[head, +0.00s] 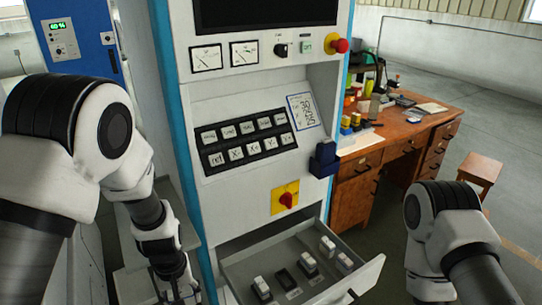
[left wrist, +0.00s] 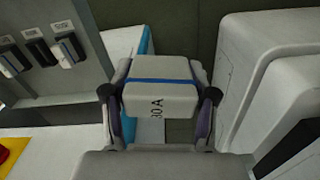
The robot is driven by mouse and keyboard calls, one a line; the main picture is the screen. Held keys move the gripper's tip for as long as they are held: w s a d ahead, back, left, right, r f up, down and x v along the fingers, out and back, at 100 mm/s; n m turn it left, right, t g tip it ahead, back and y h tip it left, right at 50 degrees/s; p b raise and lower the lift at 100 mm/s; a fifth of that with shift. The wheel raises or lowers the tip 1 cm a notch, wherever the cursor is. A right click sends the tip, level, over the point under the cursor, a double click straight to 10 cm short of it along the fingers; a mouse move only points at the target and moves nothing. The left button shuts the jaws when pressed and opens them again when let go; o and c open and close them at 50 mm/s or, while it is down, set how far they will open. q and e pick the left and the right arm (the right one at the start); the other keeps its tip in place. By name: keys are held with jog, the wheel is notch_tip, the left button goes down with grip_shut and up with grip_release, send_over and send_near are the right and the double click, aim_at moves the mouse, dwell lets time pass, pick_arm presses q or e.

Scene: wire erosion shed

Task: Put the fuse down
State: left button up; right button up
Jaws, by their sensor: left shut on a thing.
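A white fuse (left wrist: 160,100) with a blue stripe and the marking "30 A" sits between the fingers of my left gripper (left wrist: 159,97) in the left wrist view. The gripper is shut on it. In the head view my left gripper (head: 172,288) is at the bottom edge, left of the cabinet's open drawer (head: 240,268), and I cannot make out the fuse there. The drawer holds several white-topped fuses (head: 308,263) and a dark holder (head: 287,279) with no white top. My right gripper is out of view.
The control cabinet (head: 240,89) has a red and yellow switch (head: 286,198) above the drawer. A blue box (head: 324,158) sits on its right edge. A cluttered wooden desk (head: 400,133) and a stool (head: 480,168) stand to the right. Open floor lies beyond.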

pick_arm(q)
jog(key=shift+w+d+r+m, duration=0.15)
jog(key=shift+w+d+m, duration=0.05)
jog(key=shift+w+m, duration=0.4)
jog(key=shift+w+d+r+m, duration=0.1)
jog(key=shift+w+d+m, duration=0.1)
jog(key=shift+w+m, duration=0.35)
jog(key=shift+w+r+m, duration=0.15)
jog(key=shift+m, duration=0.9)
jog(key=shift+w+d, duration=0.1)
